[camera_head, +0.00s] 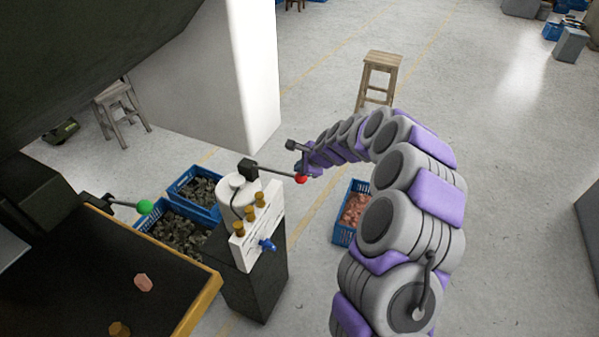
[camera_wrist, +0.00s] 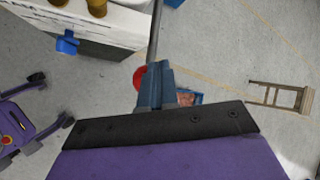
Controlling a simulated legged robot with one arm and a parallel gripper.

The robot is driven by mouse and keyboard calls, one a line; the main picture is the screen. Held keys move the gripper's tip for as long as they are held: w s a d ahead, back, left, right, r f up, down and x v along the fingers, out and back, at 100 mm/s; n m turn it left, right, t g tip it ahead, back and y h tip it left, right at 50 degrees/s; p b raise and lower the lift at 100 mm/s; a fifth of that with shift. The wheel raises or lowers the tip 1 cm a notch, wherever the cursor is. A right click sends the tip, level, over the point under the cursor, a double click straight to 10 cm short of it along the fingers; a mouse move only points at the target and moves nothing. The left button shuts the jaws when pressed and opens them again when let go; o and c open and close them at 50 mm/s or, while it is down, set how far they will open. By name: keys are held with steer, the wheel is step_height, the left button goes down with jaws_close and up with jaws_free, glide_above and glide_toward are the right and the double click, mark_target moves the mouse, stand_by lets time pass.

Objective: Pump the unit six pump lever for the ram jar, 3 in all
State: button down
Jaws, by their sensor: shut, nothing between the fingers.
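A pump unit with a white panel (camera_head: 262,228) stands on a dark pedestal (camera_head: 255,285). A white round jar (camera_head: 236,190) sits behind the panel. A dark lever (camera_head: 270,168) runs right from a black block and ends in a red knob (camera_head: 301,179). My gripper (camera_head: 303,169) is at the knob end of the lever. In the wrist view, my gripper (camera_wrist: 155,82) is shut and empty, overlapping the red knob (camera_wrist: 139,78), with the lever rod (camera_wrist: 155,30) beyond. I cannot tell whether they touch. Unit labels are not readable.
A second lever with a green knob (camera_head: 144,207) is at left, by a dark orange-edged table (camera_head: 205,305). Blue crates of dark scrap (camera_head: 180,225) and a crate of copper pieces (camera_head: 354,210) stand on the floor. A wooden stool (camera_head: 381,75) stands behind; floor at right is clear.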

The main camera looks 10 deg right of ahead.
mark_target(304, 178)
steer(key=shift+s+d+f+b, duration=0.15)
steer(key=shift+f+b, duration=0.25)
steer(key=shift+f, duration=1)
steer(key=shift+s+d+f+b, duration=0.15)
steer(key=shift+f+b, duration=0.25)
steer(key=shift+f, duration=0.95)
stand_by(2.3)
steer(key=shift+r, duration=0.15)
stand_by(0.5)
steer(key=shift+w+a+r+p, duration=0.1)
steer(key=shift+w+r+p, duration=0.05)
steer(key=shift+r+p, duration=1.3)
steer(key=shift+w+a+r+p, duration=0.15)
steer(key=shift+r+p, duration=0.8)
steer(key=shift+r, duration=0.05)
steer(key=shift+w+a+r+p, duration=0.1)
steer(key=shift+a+r+p, duration=0.05)
steer(key=shift+r+p, duration=0.8)
steer(key=shift+w+a+r+p, duration=0.1)
steer(key=shift+a+r+p, duration=0.05)
steer(key=shift+r+p, duration=1.05)
steer(key=shift+w+a+r+p, duration=0.1)
steer(key=shift+a+r+p, duration=0.05)
steer(key=shift+r+p, duration=1)
